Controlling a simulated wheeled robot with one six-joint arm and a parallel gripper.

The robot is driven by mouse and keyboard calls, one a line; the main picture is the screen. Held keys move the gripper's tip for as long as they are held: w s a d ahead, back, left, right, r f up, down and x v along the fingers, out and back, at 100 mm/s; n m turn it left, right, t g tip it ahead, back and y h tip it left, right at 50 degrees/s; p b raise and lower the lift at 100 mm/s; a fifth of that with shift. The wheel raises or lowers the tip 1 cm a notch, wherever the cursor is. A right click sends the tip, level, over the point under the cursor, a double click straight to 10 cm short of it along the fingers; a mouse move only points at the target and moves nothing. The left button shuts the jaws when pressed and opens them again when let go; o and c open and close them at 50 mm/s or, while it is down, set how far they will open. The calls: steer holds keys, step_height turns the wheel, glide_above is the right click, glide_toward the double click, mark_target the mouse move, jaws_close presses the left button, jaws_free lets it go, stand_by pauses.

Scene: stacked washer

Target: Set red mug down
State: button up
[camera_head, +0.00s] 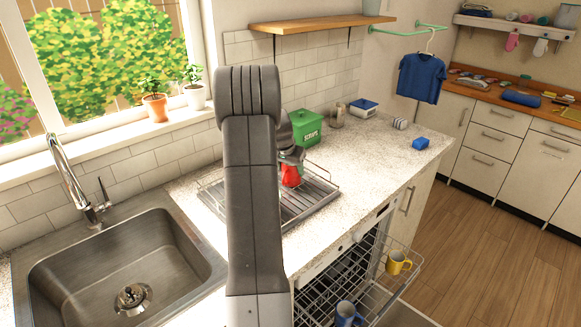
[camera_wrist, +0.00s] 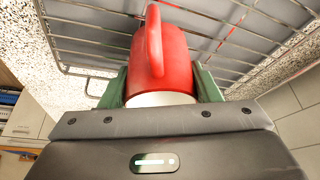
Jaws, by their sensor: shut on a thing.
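The red mug (camera_head: 290,175) is between the fingers of my gripper (camera_head: 293,158), over the drying rack (camera_head: 312,197) on the counter. My arm hides part of the rack. In the wrist view my gripper (camera_wrist: 160,88) is shut on the red mug (camera_wrist: 172,65), with a green finger on each side. The mug's handle faces the camera and its white end is nearest my palm. The rack's wires (camera_wrist: 95,42) show close behind the mug. I cannot tell whether the mug touches the rack.
A steel sink (camera_head: 60,270) with a faucet lies left. Below, an open dishwasher basket holds a yellow mug (camera_head: 397,264) and a blue mug (camera_head: 345,314).

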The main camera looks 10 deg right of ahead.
steer(key=shift+r, duration=0.1)
steer(key=shift+f, duration=0.2)
steer(key=o, duration=1.1)
steer(key=shift+o, duration=0.2)
steer(key=shift+r, duration=0.1)
steer(key=shift+r, duration=0.2)
steer(key=b+v, duration=0.2)
steer(key=v, duration=1)
steer(key=shift+s+f, duration=0.1)
steer(key=shift+f, duration=0.05)
